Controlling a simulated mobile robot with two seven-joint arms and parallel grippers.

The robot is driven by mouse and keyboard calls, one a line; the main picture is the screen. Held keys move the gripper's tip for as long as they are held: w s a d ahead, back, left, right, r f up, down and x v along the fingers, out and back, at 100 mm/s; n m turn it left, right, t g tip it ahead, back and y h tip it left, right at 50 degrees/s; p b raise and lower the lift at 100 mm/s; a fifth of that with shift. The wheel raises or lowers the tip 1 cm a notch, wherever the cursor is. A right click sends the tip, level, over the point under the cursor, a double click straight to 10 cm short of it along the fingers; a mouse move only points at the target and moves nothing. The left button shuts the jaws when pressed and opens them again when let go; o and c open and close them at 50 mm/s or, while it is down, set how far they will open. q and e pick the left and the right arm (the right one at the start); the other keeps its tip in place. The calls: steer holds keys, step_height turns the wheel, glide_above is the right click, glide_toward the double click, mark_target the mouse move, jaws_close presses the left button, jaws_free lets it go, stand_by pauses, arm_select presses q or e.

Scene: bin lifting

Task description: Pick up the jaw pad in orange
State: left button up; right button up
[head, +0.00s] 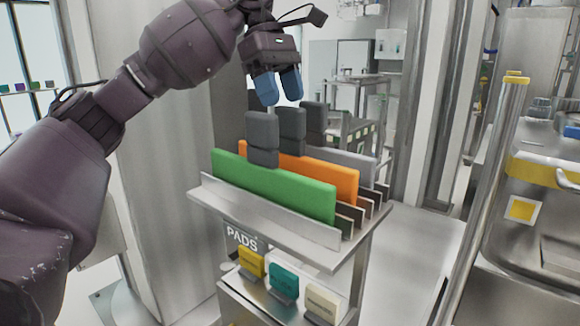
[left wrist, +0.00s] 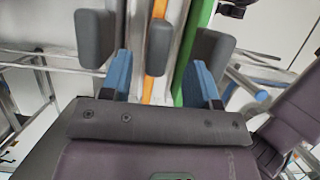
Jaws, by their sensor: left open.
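The orange jaw pad (head: 340,182) stands upright in a slotted rack, between a green pad (head: 280,188) and a grey pad (head: 350,165). Its dark grey handle (head: 291,124) sticks up from its top edge. My left gripper (head: 279,87) is open and empty above the handles, with blue fingertips pointing down. In the left wrist view the orange pad (left wrist: 147,90) shows as a thin strip, and its handle (left wrist: 159,48) appears between the spread fingers (left wrist: 161,75). The fingers look clear of the handle. My right gripper is in neither view.
The green pad's handle (head: 262,138) and the grey pad's handle (head: 314,118) stand close on either side. The metal rack (head: 270,215) has empty slots at right. A lower shelf holds small yellow, teal and cream blocks. A yellow-topped post (head: 495,150) stands at right.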

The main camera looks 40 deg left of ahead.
mark_target(289, 106)
arm_select(q)
steer(key=shift+x, duration=2.65)
steer(key=shift+w+d+r, duration=0.1)
steer(key=shift+w+d, duration=0.05)
jaws_close()
